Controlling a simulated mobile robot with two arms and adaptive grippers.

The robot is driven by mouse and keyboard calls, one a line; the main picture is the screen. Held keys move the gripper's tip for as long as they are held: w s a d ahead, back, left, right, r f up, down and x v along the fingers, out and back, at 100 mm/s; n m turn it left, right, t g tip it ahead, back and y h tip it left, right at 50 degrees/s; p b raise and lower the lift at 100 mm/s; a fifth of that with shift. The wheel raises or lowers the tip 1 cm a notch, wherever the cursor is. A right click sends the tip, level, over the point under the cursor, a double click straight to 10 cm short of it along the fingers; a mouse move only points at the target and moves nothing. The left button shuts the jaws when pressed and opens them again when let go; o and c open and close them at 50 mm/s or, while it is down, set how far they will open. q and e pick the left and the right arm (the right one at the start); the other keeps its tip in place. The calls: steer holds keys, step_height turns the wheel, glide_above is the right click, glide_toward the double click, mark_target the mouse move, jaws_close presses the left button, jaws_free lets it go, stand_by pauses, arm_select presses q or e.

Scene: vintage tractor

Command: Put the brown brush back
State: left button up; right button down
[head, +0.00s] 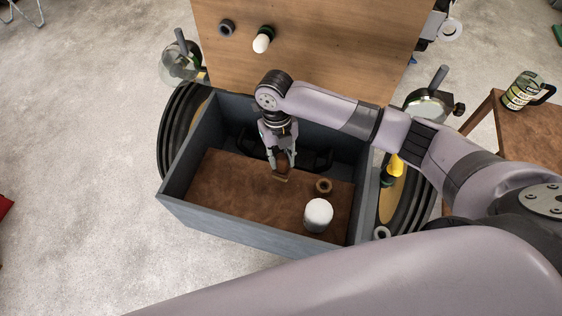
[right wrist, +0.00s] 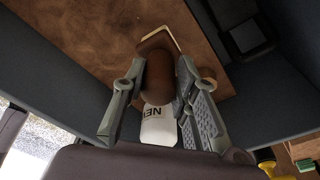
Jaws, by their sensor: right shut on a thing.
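My right gripper (head: 282,163) points down into the grey open box (head: 225,231) and is shut on a brown brush (head: 281,175). In the right wrist view the brush (right wrist: 158,77) sits between the two fingers, its rounded brown body held and a pale edge showing at its far end. The brush is over the brown board (head: 240,190) inside the box; I cannot tell whether it touches the board. My left gripper is not in view.
On the brown board stand a white cylinder (head: 318,215) and a small brown ring-shaped thing (head: 323,186), right of the brush. A wooden table (head: 310,45) lies behind the box. A mug (head: 524,90) stands on a side table at right. The board's left part is clear.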

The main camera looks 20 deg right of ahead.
mark_target(281, 166)
steer(key=shift+f+p, duration=0.5)
steer(key=shift+f, duration=1.6)
steer(key=c, duration=1.3)
jaws_free()
steer(key=shift+f, duration=0.1)
